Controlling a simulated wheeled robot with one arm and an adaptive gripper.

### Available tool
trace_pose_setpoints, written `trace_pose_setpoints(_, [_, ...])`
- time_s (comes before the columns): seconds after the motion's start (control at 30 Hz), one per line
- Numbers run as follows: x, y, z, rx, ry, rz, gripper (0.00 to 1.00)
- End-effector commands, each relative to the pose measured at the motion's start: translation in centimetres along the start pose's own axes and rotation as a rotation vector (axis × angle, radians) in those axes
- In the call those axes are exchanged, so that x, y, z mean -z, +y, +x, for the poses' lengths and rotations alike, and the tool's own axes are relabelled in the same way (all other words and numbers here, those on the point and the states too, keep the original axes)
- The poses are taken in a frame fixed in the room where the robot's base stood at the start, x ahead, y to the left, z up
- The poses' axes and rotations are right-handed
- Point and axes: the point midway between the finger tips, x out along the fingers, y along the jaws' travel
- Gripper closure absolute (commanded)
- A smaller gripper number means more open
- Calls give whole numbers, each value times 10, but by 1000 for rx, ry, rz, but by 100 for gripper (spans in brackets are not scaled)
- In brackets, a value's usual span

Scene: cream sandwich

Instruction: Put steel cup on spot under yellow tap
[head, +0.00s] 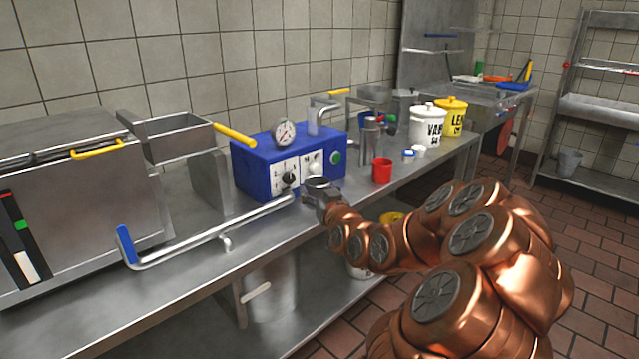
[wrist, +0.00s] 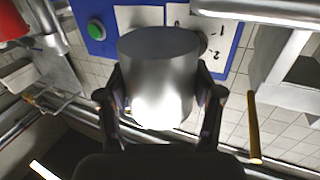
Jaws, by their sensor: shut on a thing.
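The steel cup (head: 317,183) is held in my gripper (head: 324,197), in front of the blue box on the steel counter. In the wrist view the shiny grey cup (wrist: 157,85) fills the middle, with a dark finger against each side of it. The fingers are shut on the cup. A yellow lever (head: 235,135) sticks out beside the steel hopper, left of the cup. A yellow bar also shows in the wrist view (wrist: 254,125). A second yellow handle (head: 340,91) is behind the blue box. I cannot tell the marked spot in either view.
The blue box (head: 260,172) with dials stands behind the cup. A red cup (head: 382,170) and steel canister (head: 370,140) are to the right. A long pipe with a blue handle (head: 125,245) crosses the counter at left. Bare counter (head: 190,282) lies in front of it.

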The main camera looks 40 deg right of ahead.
Motion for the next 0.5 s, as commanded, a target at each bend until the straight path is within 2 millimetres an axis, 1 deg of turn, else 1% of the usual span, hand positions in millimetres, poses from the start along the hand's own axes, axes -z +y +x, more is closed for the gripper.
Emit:
trace_pose_setpoints(0.03, [-1, 3, 8, 0, 3, 0, 69])
trace_pose_setpoints(0.3, [-4, 20, 45, -2, 4, -2, 69])
trace_pose_setpoints(0.5, [-4, 29, 65, -3, 7, -1, 69])
